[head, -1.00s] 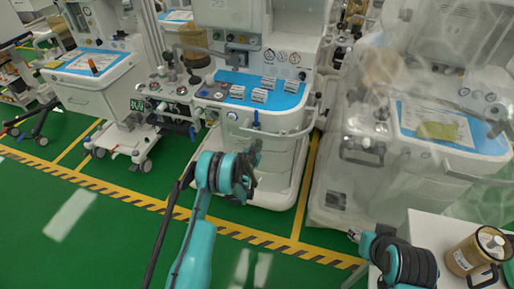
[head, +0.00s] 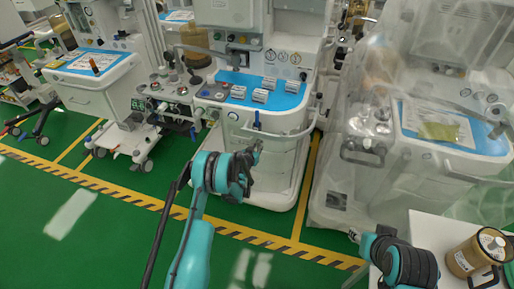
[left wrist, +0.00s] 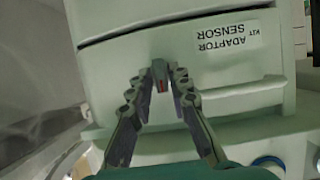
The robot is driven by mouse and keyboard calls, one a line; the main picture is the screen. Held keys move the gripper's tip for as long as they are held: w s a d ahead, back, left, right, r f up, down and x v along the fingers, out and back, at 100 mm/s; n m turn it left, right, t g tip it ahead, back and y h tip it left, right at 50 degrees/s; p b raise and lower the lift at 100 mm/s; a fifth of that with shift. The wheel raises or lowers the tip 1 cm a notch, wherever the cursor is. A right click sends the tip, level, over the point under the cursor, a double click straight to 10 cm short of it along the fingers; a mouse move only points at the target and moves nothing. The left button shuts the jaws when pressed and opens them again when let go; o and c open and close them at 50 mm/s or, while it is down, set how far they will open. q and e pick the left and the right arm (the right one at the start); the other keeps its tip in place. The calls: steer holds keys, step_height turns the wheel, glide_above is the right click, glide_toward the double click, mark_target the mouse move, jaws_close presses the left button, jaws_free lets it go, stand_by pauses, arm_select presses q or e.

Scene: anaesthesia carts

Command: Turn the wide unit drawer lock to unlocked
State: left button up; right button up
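The wide unit (head: 283,196) is the white anaesthesia machine with a blue top in the middle of the head view. My left gripper (head: 256,150) is in front of its drawer front. In the left wrist view, which shows the label upside down, the drawer lock (left wrist: 160,76) is a small grey lever with a red mark on a pale drawer front (left wrist: 115,64). The fingers of my left gripper (left wrist: 160,88) stand apart on either side of it, close to it; firm contact does not show. My right gripper (head: 354,237) is at the lower right, mostly hidden by its own arm.
A sheet-covered machine (head: 385,185) stands right, another cart (head: 95,100) left. A white table (head: 440,228) with a brown jar (head: 470,255) is at lower right. Green floor is clear at left.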

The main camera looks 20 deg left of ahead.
arm_select(q)
steer(key=shift+o, duration=0.3)
steer(key=v, duration=0.7)
steer(key=shift+s, duration=0.25)
